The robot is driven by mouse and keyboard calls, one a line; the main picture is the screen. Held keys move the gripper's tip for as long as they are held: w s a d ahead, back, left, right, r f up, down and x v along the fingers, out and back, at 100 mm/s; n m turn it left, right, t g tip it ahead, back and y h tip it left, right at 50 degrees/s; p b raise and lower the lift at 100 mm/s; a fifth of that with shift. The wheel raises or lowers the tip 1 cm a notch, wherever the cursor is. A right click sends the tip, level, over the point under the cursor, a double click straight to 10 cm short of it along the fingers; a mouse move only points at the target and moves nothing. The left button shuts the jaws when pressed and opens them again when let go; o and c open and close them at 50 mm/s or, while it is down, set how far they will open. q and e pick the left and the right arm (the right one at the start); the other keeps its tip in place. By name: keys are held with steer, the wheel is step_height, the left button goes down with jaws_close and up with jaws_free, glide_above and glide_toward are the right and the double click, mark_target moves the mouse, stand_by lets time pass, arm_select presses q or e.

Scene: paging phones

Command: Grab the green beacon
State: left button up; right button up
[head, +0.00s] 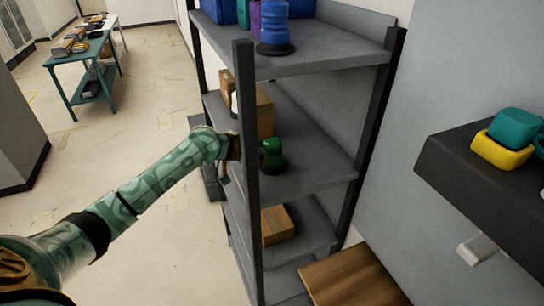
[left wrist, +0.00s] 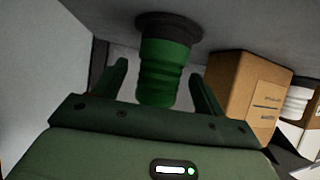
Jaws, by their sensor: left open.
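The green beacon (head: 271,146) stands upright on its dark round base on the middle shelf (head: 312,160) of the grey rack. In the left wrist view the green beacon (left wrist: 164,68) appears upside down, its base against the shelf surface. My left gripper (head: 230,160) is at the rack's front post, which partly hides it. In the left wrist view the left gripper (left wrist: 162,90) is open, with one finger on each side of the beacon's body. Gaps show between the fingers and the beacon. My right gripper is in neither view.
A cardboard box (left wrist: 243,92) stands close beside the beacon. The rack's dark front post (head: 247,170) is next to my arm. A blue beacon (head: 273,25) stands on the top shelf. Another box (head: 277,224) sits lower. A dark wall shelf (head: 455,165) is at right.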

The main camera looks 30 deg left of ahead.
arm_select(q)
steer(key=shift+x, duration=1.15)
steer(key=shift+s+r, duration=0.1)
steer(key=shift+c, duration=1.2)
steer(key=c, duration=1.1)
steer(key=shift+o, duration=0.2)
